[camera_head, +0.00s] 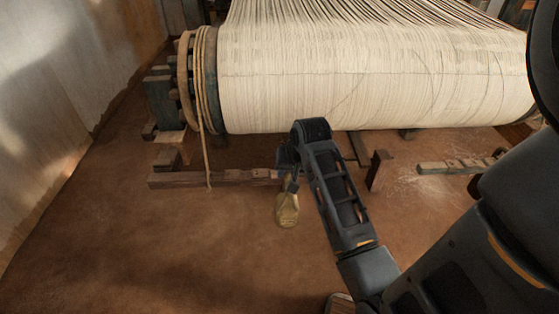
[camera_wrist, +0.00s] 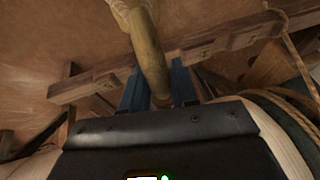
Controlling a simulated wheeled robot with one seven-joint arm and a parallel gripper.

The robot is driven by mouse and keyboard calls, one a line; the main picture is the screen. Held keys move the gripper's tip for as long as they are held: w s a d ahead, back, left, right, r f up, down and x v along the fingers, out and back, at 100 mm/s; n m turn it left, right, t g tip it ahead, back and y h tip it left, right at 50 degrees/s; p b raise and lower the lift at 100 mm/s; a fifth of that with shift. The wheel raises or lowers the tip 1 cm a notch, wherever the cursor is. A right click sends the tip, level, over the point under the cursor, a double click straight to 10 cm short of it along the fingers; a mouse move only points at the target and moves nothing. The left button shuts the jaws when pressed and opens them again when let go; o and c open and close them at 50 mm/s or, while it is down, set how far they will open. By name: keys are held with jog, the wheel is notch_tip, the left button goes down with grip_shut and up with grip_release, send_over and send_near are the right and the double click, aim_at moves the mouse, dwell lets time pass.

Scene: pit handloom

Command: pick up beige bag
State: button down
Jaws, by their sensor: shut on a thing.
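The beige bag (camera_head: 287,212) is a small tan, elongated thing hanging below my gripper (camera_head: 290,184) in the head view. In the wrist view the bag (camera_wrist: 148,48) stretches from between the two blue fingers of my gripper (camera_wrist: 158,82) to the top edge, where a paler part shows. The fingers are shut on its narrow end. The head view cannot tell me clearly whether the bag's lower end touches the floor.
A large loom roller wound with pale thread (camera_head: 370,75) lies behind my gripper. A wooden beam (camera_head: 215,178) lies on the floor close by, with a rope (camera_head: 206,150) hanging to it. Brown floor (camera_head: 150,240) is clear at front left.

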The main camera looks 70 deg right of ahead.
jog(key=s+a, duration=0.6)
jog(key=s, duration=0.1)
jog(key=shift+s+a+r, duration=0.2)
jog(key=shift+a, duration=0.1)
